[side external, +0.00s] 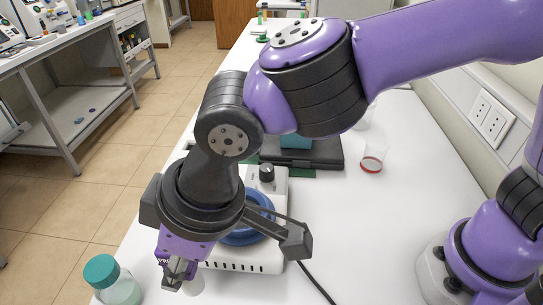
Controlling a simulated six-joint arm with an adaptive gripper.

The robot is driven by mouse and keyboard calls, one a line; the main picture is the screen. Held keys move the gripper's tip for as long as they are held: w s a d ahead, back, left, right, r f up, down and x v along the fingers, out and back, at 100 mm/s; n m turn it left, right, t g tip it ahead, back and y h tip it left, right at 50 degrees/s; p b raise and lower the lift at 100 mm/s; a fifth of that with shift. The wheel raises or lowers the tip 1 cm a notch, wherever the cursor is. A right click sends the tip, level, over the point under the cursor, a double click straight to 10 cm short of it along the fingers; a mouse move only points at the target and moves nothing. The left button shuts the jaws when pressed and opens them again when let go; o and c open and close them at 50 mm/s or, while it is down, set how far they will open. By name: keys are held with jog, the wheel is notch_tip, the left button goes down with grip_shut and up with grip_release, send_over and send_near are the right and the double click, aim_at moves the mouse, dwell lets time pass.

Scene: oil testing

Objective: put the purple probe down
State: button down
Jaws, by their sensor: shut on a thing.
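My gripper (186,244) points down at the front of the white bench, with its dark linkages spread to both sides. It is shut on the purple probe (182,247), a purple block with pale lettering and a metallic lower end. The probe is low over the bench, just left of a white appliance; I cannot tell whether it touches anything beneath. The fingertips are mostly hidden by the gripper body and the probe. A small white object (194,286) shows partly beside the probe's lower end.
The white appliance (269,263) with a blue ring (246,236) stands right of the probe, its cable running forward. A green-capped bottle (103,272) is at the lower left. A cup with red contents (373,160) stands farther back.

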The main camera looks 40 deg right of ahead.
jog(key=shift+s+d+r+n+y, duration=0.2)
jog(key=shift+d+r+n+y, duration=0.1)
jog(key=shift+d+r+n, duration=0.45)
jog(key=s+d+f+n+g, duration=0.2)
jog(key=s+d+n+g, duration=0.4)
jog(key=s+d+n, duration=0.7)
jog(key=w+f+n, duration=0.1)
jog(key=f, duration=0.1)
jog(key=w+a+f+n, duration=0.1)
jog(key=f, duration=0.1)
jog(key=w+f+n, duration=0.1)
jog(key=f, duration=0.1)
jog(key=shift+w+a+f+n+g, duration=0.2)
jog(key=shift+a+f+n+g, duration=0.05)
jog(key=shift+a+f+g, duration=0.1)
jog(key=shift+f, duration=0.35)
jog(key=shift+f, duration=0.1)
jog(key=c, duration=0.6)
grip_release()
